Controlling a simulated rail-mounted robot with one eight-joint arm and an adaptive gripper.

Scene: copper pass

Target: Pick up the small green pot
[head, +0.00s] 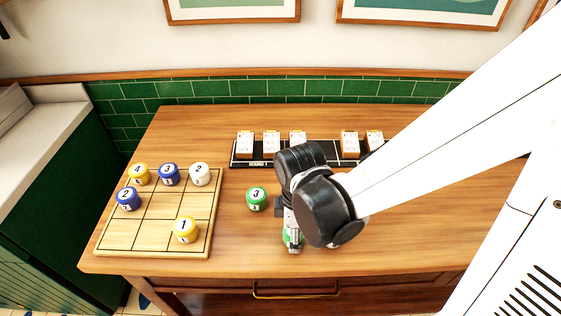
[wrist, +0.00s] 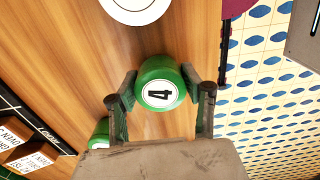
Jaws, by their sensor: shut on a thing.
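A second green pot, marked 3 (head: 256,199), stands on the table to the left of my gripper. It is partly hidden behind my gripper in the wrist view (wrist: 100,132).
A wooden grid board (head: 150,232) on the left holds yellow, blue and white numbered pots. A white disc (wrist: 138,8) shows at the wrist view's top edge. Bare tabletop lies between board and rack.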

